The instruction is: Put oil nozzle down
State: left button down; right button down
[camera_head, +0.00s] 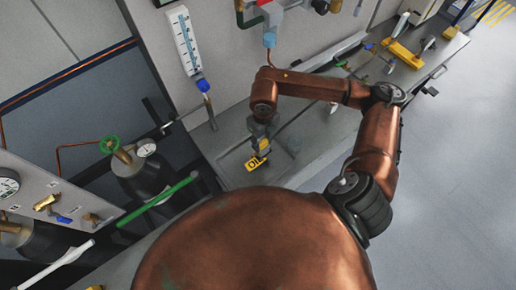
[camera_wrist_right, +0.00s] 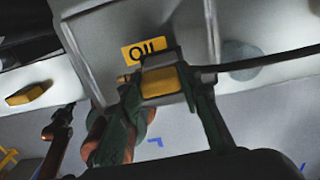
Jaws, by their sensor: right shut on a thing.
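My right gripper (camera_head: 262,138) reaches down over the grey bench beside the wall panel. In the right wrist view, its dark green fingers (camera_wrist_right: 165,100) are shut around the oil nozzle, whose yellow part (camera_wrist_right: 165,82) shows between them. A black hose runs from the nozzle to the right. A yellow label reading "OIL" (camera_wrist_right: 150,50) is on the grey surface right by the nozzle; a yellow label (camera_head: 257,162) also shows just below the gripper in the head view. Whether the nozzle touches the surface, I cannot tell. The fingers hide much of it. My left gripper is out of view.
The grey bench (camera_head: 315,165) runs to the upper right, with yellow-based tools (camera_head: 402,54) at its far end. A blue-capped gauge tube (camera_head: 188,45) hangs on the wall panel. A green bar (camera_head: 158,200) and dark cylinders stand at left. Open floor (camera_head: 460,180) lies at right.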

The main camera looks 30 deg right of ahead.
jog(key=shift+w+a+f, duration=0.25)
jog(key=shift+a+f, duration=0.65)
jog(key=shift+f, duration=0.25)
jog(key=shift+d+f+p, duration=0.1)
jog(key=shift+f+p, duration=0.35)
jog(key=shift+f, duration=1)
jog(key=shift+f, duration=0.2)
jog(key=c, duration=1.4)
grip_release()
jog(key=shift+r, duration=0.1)
notch_tip(320, 180, up, 12)
jog(key=shift+r+b, duration=0.15)
jog(key=shift+b, duration=0.5)
